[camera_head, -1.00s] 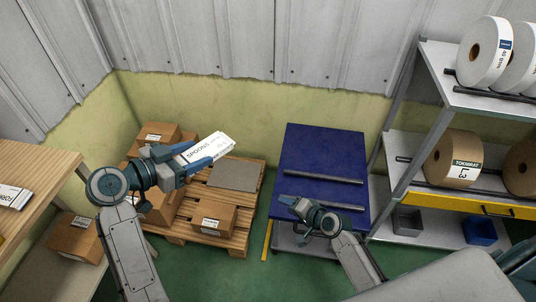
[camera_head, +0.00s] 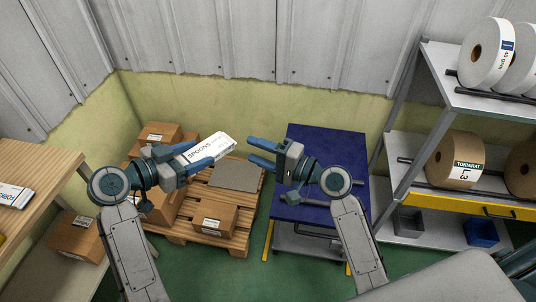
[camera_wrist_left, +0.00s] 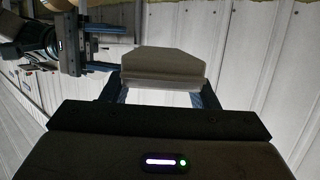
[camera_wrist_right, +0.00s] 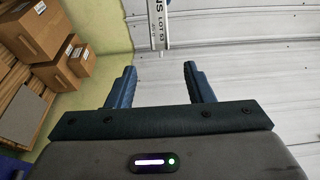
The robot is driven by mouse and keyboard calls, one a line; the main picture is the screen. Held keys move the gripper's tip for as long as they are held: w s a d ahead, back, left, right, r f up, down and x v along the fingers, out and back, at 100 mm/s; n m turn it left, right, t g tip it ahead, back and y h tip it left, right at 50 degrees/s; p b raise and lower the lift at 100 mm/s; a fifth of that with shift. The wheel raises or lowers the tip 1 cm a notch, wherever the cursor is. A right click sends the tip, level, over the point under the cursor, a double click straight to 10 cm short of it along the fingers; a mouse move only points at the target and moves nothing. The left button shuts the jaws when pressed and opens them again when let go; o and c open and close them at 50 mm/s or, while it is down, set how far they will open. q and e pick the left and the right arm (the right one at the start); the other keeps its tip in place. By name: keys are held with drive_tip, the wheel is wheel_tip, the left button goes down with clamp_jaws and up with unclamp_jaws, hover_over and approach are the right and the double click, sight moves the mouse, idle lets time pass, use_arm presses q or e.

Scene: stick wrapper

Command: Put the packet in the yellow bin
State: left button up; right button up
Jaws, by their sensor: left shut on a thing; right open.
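A white packet labelled SPOONS (camera_head: 210,147) is held in my left gripper (camera_head: 211,151), above the pallet. The left wrist view shows the packet (camera_wrist_left: 163,66) between the left fingers. My right gripper (camera_head: 266,153) is open and empty, to the right of the packet and apart from it, its fingers pointing left towards it. In the right wrist view the packet's end (camera_wrist_right: 158,22) shows beyond the open right fingers (camera_wrist_right: 157,85). I see no yellow bin in these views.
A wooden pallet (camera_head: 240,205) with cardboard boxes (camera_head: 213,219) stands behind the left arm. A blue-topped cart (camera_head: 335,150) stands behind the right arm. A shelf rack (camera_head: 435,192) with rolls is at the right. A wooden table (camera_head: 35,170) with white packets is at the left.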

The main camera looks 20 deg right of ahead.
sight(226, 138)
drive_tip(key=x, duration=0.9)
drive_tip(key=shift+a+f, duration=0.1)
drive_tip(key=shift+a, duration=0.05)
drive_tip(key=c, duration=1)
use_arm(q)
drive_tip(key=o, duration=1)
use_arm(e)
clamp_jaws()
use_arm(q)
drive_tip(key=shift+o, duration=0.2)
